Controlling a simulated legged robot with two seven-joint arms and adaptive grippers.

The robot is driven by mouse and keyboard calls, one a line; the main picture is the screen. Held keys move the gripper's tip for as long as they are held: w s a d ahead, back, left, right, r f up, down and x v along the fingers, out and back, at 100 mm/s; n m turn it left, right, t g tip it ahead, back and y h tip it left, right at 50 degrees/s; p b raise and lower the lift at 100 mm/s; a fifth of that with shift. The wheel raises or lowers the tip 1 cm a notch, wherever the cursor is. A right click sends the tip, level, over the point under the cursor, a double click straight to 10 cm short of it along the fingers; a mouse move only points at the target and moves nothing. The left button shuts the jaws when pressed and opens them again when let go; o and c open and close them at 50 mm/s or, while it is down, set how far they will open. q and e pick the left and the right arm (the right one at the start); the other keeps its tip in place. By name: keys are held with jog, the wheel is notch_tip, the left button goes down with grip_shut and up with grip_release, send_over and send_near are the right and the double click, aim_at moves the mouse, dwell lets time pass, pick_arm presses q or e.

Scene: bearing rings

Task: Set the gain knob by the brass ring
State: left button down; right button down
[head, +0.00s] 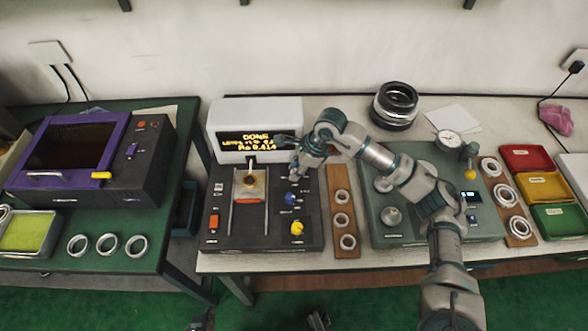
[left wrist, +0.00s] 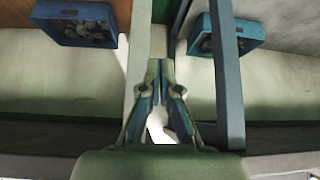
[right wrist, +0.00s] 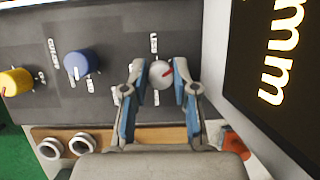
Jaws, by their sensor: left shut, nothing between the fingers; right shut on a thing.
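A grey-white knob with a red pointer mark (right wrist: 160,74) is on the dark panel in the right wrist view. My right gripper (right wrist: 157,92) has its two fingers on either side of this knob and is shut on it. The red mark points up and right there. In the head view the right gripper reaches over the black machine (head: 265,235) and hides the knob. A brass-coloured ring (head: 249,181) sits in the machine's fixture. My left gripper (left wrist: 158,75) is shut and empty, with blue bins in the background.
The blue knob (head: 290,198) and yellow knob (head: 297,228) are on the same panel. The white display (head: 258,113) reads DONE and Ra 0.414. A wooden strip with several steel rings (head: 335,170) lies right of the machine. A green gauge unit (head: 400,235) stands beyond.

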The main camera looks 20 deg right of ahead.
pick_arm(q)
jog(key=shift+w+d+r+t+h+b, duration=0.15)
jog(key=shift+w+d+r+t+b, duration=0.15)
jog(key=shift+w+t, duration=0.4)
jog(key=shift+w+d+r+t+h+b, duration=0.15)
jog(key=shift+w+d+r+t, duration=0.2)
jog(key=shift+w, duration=0.5)
pick_arm(e)
jog(key=shift+w+d+n+g, duration=0.15)
jog(key=shift+n+g, duration=0.15)
jog(key=shift+n, duration=0.55)
jog(key=shift+s+d+n+g, duration=0.1)
jog(key=shift+n+g, duration=0.2)
jog(key=shift+n, duration=0.55)
pick_arm(q)
jog(key=shift+w+a, duration=0.1)
pick_arm(e)
jog(key=shift+w, duration=0.1)
jog(key=c, duration=1)
grip_release()
jog(key=shift+d, duration=0.1)
pick_arm(q)
jog(key=shift+d, duration=0.25)
pick_arm(e)
jog(key=shift+o, duration=0.5)
jog(key=shift+d, duration=0.1)
